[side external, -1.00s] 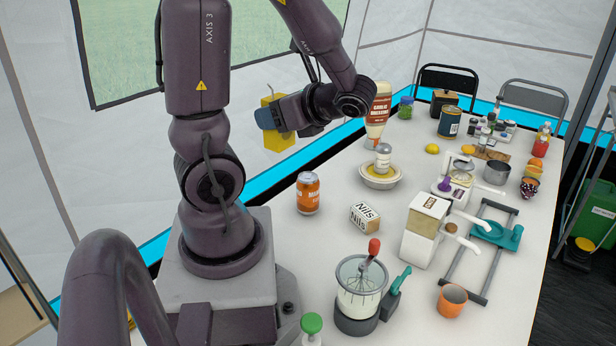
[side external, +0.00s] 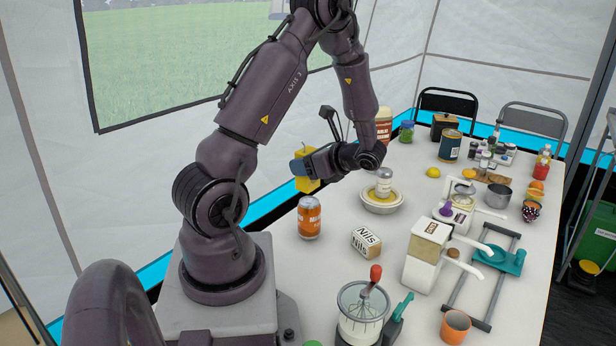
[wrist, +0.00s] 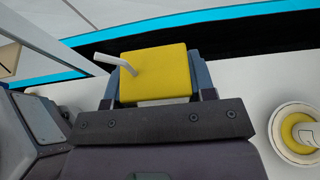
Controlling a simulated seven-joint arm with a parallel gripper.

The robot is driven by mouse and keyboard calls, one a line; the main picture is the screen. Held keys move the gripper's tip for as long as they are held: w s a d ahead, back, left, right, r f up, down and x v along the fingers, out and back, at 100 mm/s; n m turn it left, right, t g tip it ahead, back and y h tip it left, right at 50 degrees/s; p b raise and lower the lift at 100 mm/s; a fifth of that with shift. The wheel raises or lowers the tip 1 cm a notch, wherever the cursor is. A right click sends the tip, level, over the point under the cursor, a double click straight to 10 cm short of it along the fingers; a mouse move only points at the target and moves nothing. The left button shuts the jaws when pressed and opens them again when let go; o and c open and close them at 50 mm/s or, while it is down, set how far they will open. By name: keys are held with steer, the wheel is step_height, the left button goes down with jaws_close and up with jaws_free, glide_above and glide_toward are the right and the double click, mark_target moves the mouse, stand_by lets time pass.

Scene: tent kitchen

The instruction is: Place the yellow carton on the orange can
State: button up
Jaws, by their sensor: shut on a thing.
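The yellow carton (side external: 305,170), with a bent white straw on its top face, is held in my gripper (side external: 304,168). In the wrist view the carton (wrist: 156,72) sits between the two grey-blue fingers of my gripper (wrist: 155,85), which are shut on its sides. The orange can (side external: 309,217) stands upright on the table, in front of and below the carton in the side view. The carton is in the air above the can's level and apart from it. The can does not show in the wrist view.
A shallow bowl (side external: 366,205) with a shaker in it stands right of the can. A Nils box (side external: 366,243) lies nearby, with a white carton-shaped dispenser (side external: 424,262) and a mixer (side external: 360,318) farther forward. A sauce bottle (side external: 384,122) stands behind my wrist.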

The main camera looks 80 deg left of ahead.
steer(key=shift+w+a+f, duration=0.15)
steer(key=shift+a+f, duration=0.05)
steer(key=shift+f, duration=0.1)
steer(key=shift+a+f, duration=0.1)
steer(key=shift+f, duration=1.55)
steer(key=o, duration=0.9)
steer(key=shift+f, duration=0.1)
steer(key=v, duration=1.2)
steer(key=s+d+r+n+t+h, duration=0.2)
steer(key=d+r+n+t+h, duration=0.2)
steer(key=d+r+t, duration=0.3)
steer(key=s+d+r+n+t+h, duration=0.3)
steer(key=d+r+n+t+h, duration=0.2)
steer(key=d, duration=1)
step_height(320, 180, up, 4)
steer(key=t, duration=0.3)
steer(key=shift+h, duration=0.3)
